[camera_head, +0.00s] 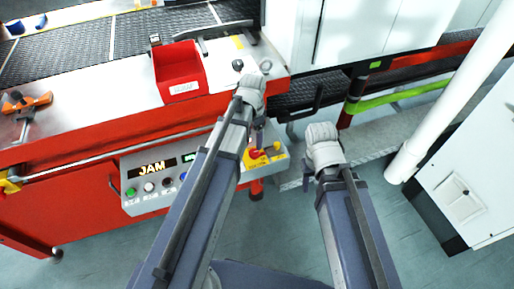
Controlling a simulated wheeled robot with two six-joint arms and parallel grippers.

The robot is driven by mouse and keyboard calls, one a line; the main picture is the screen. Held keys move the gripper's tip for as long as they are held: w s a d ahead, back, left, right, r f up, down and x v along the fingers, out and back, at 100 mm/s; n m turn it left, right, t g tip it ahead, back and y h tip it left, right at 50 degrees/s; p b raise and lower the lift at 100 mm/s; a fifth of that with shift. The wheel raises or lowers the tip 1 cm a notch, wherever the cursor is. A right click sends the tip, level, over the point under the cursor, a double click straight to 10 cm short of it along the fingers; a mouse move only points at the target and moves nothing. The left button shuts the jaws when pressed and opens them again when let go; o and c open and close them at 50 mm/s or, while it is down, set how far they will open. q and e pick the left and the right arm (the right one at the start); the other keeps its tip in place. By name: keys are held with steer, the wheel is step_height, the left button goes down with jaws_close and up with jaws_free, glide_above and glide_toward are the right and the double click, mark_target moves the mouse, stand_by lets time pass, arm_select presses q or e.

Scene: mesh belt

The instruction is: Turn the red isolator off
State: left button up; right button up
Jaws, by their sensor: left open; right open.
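A red isolator (254,154) sits on a yellow plate at the right end of the control panel (130,207), just right of my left forearm. A second small red part shows beside it on the yellow; its details are too small to make out. My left gripper (252,90) is above and beyond the isolator, over the machine's front edge, apart from it. My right gripper (322,145) is to the right of the isolator, over the gap beside the machine. Both are open and look empty, though their fingertips are largely hidden.
A red bin (181,77) stands on the machine top near a dark mesh belt (75,58). An orange-handled tool (27,104) lies at left. A white pipe (445,105) and white cabinet (478,165) stand at right.

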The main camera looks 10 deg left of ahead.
mark_target(254, 152)
arm_select(q)
steer(key=shift+f+b, duration=3.9)
steer(key=shift+f, duration=0.05)
jaws_close()
